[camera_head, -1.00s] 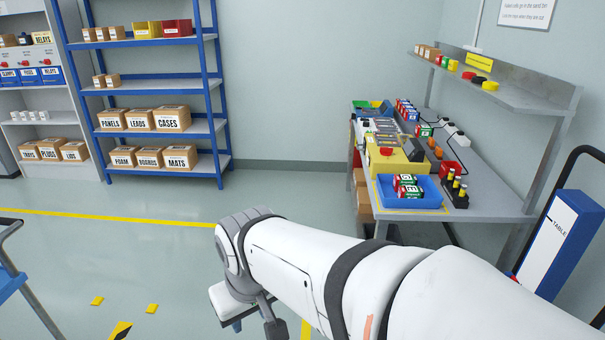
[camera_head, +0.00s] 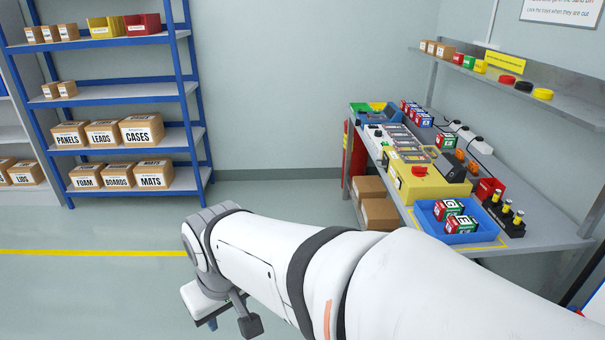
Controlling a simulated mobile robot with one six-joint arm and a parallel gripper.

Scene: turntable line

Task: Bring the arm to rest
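My white arm reaches from the lower right toward the middle of the camera view, its end over the floor and left of the workbench. The wrist and part of my gripper (camera_head: 228,312) show at the bottom, beneath the arm. The fingertips are mostly hidden, so I cannot tell whether they are open or shut, or hold anything. The arm appears clear of the bench and the shelf.
A workbench (camera_head: 560,236) at right carries a blue tray (camera_head: 460,238) with several packs and a yellow device (camera_head: 420,183). Cartons (camera_head: 378,212) stand under it. A blue shelf rack (camera_head: 105,91) stands at left. Floor between is clear.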

